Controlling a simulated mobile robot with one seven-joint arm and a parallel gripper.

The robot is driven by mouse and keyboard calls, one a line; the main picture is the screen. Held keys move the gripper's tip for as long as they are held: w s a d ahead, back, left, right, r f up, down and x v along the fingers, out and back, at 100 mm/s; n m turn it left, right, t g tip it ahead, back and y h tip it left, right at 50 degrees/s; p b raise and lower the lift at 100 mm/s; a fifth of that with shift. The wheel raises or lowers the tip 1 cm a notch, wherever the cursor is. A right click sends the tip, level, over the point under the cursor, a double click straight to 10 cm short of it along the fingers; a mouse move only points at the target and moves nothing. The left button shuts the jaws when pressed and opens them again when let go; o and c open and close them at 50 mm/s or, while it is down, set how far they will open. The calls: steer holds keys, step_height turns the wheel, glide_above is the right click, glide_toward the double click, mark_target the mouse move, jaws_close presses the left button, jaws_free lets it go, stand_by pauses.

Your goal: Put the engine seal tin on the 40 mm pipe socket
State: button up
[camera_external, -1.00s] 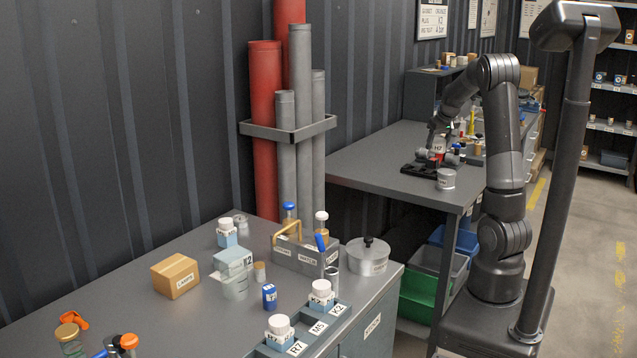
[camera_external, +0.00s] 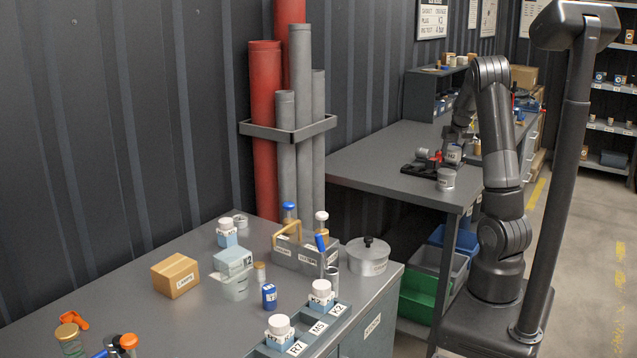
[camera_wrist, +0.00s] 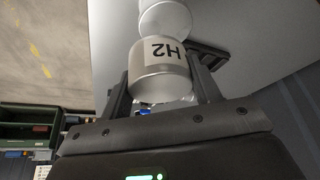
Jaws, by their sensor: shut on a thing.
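My gripper (camera_wrist: 160,78) is shut on a pale metal tin labelled H2 (camera_wrist: 162,58), with one finger on each side. In the external view the held tin (camera_external: 454,154) is above the far bench, close over a grey can-like cylinder (camera_external: 446,178). A pale round cylinder (camera_wrist: 165,18) shows just beyond the held tin in the wrist view. I cannot tell whether the two touch. A black stand (camera_external: 418,171) lies on the bench beside the cylinder, with a small red and grey part (camera_external: 424,154) at it. I cannot read which item is the 40 mm pipe socket.
The far bench (camera_external: 375,168) is clear on its left side. A small shelf unit (camera_external: 425,98) stands at its back. The near bench (camera_external: 130,255) holds a cardboard box (camera_external: 175,275), a pot with a lid (camera_external: 368,258) and several labelled containers. Crates (camera_external: 425,285) sit under the far bench.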

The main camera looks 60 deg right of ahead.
mark_target(447, 172)
steer(key=shift+w+f, duration=0.5)
steer(key=shift+w, duration=0.3)
steer(key=shift+w+a+f, duration=0.1)
steer(key=shift+f, duration=1.9)
steer(key=o, duration=1)
steer(key=shift+f, duration=0.15)
steer(key=shift+o, duration=0.2)
steer(key=v, duration=1.2)
